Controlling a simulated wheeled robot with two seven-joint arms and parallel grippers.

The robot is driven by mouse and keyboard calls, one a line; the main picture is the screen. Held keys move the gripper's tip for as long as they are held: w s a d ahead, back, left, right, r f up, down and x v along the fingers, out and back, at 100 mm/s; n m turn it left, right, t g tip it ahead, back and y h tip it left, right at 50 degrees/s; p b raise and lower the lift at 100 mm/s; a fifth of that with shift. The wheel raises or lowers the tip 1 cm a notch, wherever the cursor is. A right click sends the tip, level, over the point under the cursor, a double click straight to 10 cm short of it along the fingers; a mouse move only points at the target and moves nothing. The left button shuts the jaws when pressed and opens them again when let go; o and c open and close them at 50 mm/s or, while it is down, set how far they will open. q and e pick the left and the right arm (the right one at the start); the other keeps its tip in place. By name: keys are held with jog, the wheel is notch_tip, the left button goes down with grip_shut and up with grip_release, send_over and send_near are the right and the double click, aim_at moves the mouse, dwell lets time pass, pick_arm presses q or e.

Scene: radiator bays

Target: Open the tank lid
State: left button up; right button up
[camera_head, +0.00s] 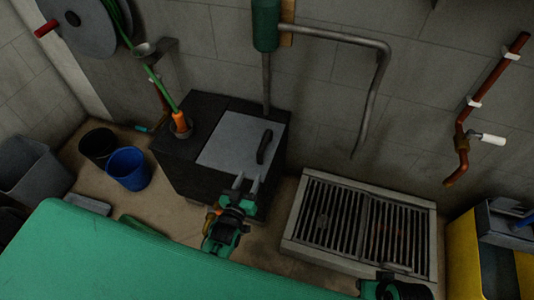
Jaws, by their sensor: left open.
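The tank (183,155) is a dark box against the back wall. Its grey lid (229,143) lies flat and closed on the right part of the top, with a black bar handle (264,147) near its right edge. My left gripper (246,184) is open and empty, with its fingers pointing up the picture. In the picture it is just below the lid's front edge and the handle; I cannot tell whether it touches the tank.
A hose with an orange nozzle (179,119) stands at the tank's left top. A green pump with a bent pipe (375,80) rises behind it. A blue bucket (128,167) stands left, a floor grate (358,230) right. A yellow cart (463,255) is at far right.

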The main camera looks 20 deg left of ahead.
aim_at(261, 152)
pick_arm(q)
jog(key=w, duration=0.6)
jog(key=w+b, duration=0.1)
jog(key=w, duration=0.5)
jog(key=shift+w+d, duration=0.2)
jog(key=shift+w, duration=0.7)
pick_arm(e)
jog(key=v, duration=0.3)
jog(key=shift+w+r, duration=0.2)
jog(key=shift+r, duration=0.15)
pick_arm(q)
jog(key=shift+c, duration=0.4)
grip_shut()
pick_arm(e)
jog(key=shift+s+f, duration=0.1)
jog(key=shift+f, duration=0.05)
